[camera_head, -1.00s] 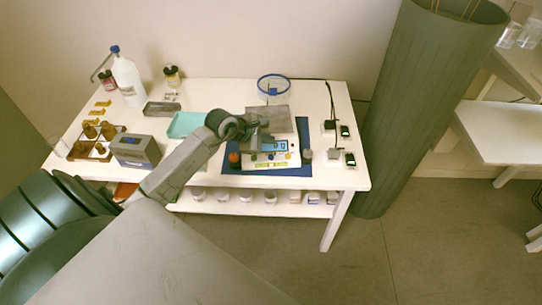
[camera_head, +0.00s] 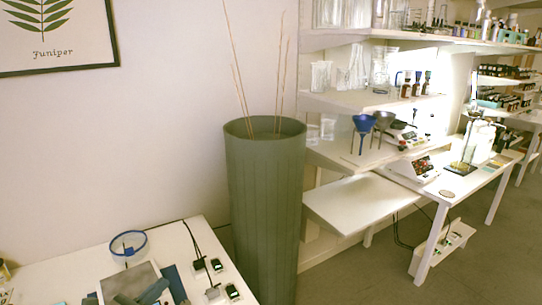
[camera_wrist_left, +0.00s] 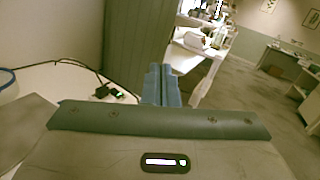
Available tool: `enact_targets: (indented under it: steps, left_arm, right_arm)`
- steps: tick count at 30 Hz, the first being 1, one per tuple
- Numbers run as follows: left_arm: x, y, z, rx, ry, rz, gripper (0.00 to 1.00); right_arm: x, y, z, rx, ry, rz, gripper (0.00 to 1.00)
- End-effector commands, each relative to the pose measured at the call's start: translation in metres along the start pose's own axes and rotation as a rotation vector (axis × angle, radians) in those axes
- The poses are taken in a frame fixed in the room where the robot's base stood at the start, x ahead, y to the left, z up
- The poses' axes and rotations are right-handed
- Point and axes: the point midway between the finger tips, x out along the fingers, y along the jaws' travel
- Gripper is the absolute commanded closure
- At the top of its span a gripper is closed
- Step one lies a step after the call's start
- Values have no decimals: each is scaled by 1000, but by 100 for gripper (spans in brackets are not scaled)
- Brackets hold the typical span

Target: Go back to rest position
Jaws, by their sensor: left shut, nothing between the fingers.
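My left gripper shows at the bottom edge of the head view (camera_head: 152,292), low over the white table (camera_head: 60,277); most of its arm is out of the picture. In the left wrist view its two blue-grey fingers (camera_wrist_left: 161,86) are together, with nothing between them. They point out past the table toward the green column. My right gripper is in neither view.
A tall green ribbed column (camera_head: 265,215) with thin sticks stands right of the table. A blue-rimmed round dish (camera_head: 128,245) and small black devices (camera_head: 216,265) lie on the table. Shelves with funnels and bottles (camera_head: 360,125) stand beyond. Open floor (camera_head: 370,275) lies at lower right.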

Motion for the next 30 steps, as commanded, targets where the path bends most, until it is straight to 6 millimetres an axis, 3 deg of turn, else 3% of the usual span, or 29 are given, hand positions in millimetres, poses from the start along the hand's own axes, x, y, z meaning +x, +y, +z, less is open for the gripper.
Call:
enact_targets:
  steps: [3,8,11,16,21,30]
  left_arm:
    - [-21,0,31,-376,-235,116,100]
    - [-64,24,40,-897,-501,322,100]
    - [-96,38,22,-1220,-635,485,100]
    - [-154,37,-40,-1735,-801,831,100]
    - [-199,1,-100,-2087,-862,1187,100]
    - [-248,-75,-151,-2371,-831,1674,100]
  right_arm:
    - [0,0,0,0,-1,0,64]
    - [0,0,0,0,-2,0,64]
    - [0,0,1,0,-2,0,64]
    - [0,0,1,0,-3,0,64]
    - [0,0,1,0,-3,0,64]
    - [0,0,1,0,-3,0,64]
